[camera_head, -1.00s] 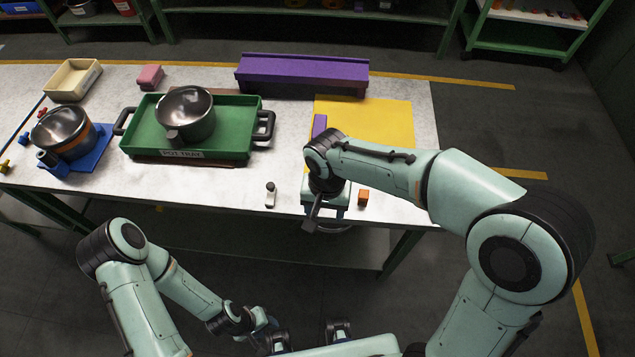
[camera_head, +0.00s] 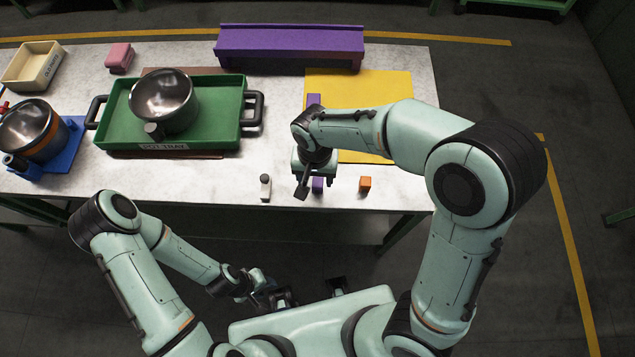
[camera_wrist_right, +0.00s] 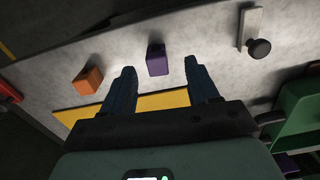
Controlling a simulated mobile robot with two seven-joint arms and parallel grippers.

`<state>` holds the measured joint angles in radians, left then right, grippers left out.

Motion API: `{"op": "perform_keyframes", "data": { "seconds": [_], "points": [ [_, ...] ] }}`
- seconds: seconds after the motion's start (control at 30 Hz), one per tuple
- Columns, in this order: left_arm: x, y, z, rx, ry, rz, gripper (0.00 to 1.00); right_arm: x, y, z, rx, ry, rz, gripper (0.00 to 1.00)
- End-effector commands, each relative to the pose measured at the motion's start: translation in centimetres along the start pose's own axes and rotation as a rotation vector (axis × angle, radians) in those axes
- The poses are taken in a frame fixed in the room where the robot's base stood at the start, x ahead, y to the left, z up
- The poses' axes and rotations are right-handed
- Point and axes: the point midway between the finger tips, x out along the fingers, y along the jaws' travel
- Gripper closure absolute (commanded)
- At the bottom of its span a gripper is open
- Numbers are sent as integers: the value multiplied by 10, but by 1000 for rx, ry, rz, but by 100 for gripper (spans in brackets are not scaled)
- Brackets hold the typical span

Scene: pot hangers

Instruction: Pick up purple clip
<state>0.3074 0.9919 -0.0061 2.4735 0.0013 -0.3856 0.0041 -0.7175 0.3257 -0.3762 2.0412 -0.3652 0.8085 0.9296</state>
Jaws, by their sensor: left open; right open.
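The small purple clip (camera_head: 317,185) stands near the table's front edge, partly hidden by my right arm in the head view. In the right wrist view the purple clip (camera_wrist_right: 157,60) lies ahead of and between the two fingers, apart from both. My right gripper (camera_wrist_right: 160,75) is open and empty, above the table. In the head view it (camera_head: 305,187) is just left of the clip, mostly hidden by its own wrist. My left gripper (camera_head: 265,290) is open, low in front of the table and far from the clip.
An orange block (camera_head: 365,184) stands right of the clip, and a grey piece with a dark knob (camera_head: 265,187) left of it. Behind are a yellow mat (camera_head: 385,95), a purple rack (camera_head: 290,42) and a green tray (camera_head: 225,120) with a pot (camera_head: 165,97).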

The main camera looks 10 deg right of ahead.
Motion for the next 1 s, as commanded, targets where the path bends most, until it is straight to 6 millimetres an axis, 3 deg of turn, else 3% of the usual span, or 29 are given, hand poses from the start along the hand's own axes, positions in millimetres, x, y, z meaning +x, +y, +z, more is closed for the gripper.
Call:
{"op": "perform_keyframes", "data": {
  "seconds": [0.4,0.7,0.87,1.0],
  "points": [
    [2,-1,0,0,-1,0,57,49,6,-8,1,-3,3,40],
    [2,-1,0,0,-1,0,57,54,5,-9,0,0,0,40],
    [2,-1,0,0,-1,0,57,53,5,-9,0,0,0,92],
    [2,-1,0,0,-1,0,57,53,5,-9,0,0,0,95]
  ]
}}
